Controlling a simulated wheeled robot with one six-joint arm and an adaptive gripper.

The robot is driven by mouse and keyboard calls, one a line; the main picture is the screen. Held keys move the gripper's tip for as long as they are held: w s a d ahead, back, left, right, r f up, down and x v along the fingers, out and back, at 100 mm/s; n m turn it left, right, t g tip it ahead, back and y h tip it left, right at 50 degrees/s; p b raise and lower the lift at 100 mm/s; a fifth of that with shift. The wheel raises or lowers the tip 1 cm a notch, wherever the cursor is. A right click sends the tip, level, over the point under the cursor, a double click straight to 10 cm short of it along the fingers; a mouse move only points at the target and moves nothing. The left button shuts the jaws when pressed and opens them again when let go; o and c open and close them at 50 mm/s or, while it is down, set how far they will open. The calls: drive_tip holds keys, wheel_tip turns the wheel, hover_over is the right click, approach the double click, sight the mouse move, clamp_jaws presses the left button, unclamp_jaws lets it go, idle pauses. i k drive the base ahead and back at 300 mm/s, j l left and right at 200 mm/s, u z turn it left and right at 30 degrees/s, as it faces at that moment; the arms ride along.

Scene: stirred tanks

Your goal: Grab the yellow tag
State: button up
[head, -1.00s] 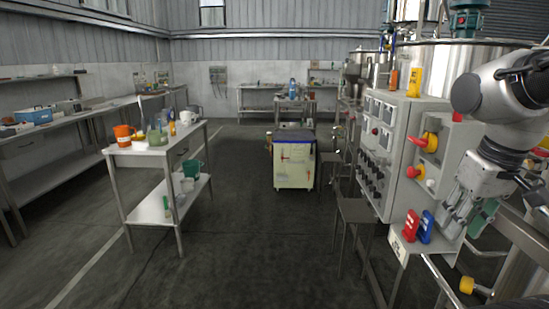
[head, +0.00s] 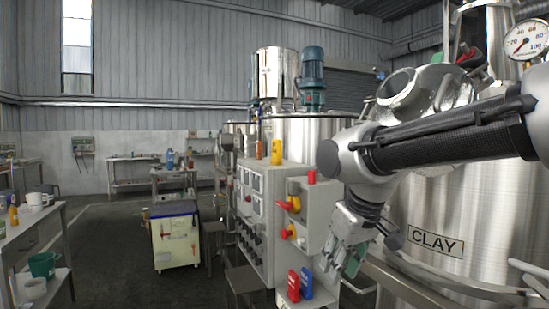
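The yellow tag (head: 276,152) stands upright on top of the grey control cabinet (head: 262,215) in the head view, beside an orange item (head: 259,149). A red tag (head: 293,286) and a blue tag (head: 306,283) stand on a small ledge low at the front of the cabinet. My gripper (head: 344,259) hangs pointing down to the right of the cabinet, lower than the yellow tag and well apart from it. Its fingers look spread with nothing between them.
A large steel tank labelled CLAY (head: 436,242) with a gauge (head: 526,40) stands close on the right, behind my arm. Red and yellow switches (head: 290,205) stick out from the cabinet. A cart (head: 176,240) and a stool (head: 213,240) stand left of it.

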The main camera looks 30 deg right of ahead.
sight(276, 160)
drive_tip(key=i+j, duration=0.35)
drive_tip(key=i+j+z, duration=0.1)
drive_tip(key=i+j, duration=0.2)
drive_tip(key=j, duration=0.15)
drive_tip(key=i+j, duration=0.35)
drive_tip(key=i+j+z, duration=0.15)
drive_tip(key=i+j, duration=0.15)
drive_tip(key=j, duration=0.15)
drive_tip(key=i+j, duration=0.3)
drive_tip(key=j, duration=0.15)
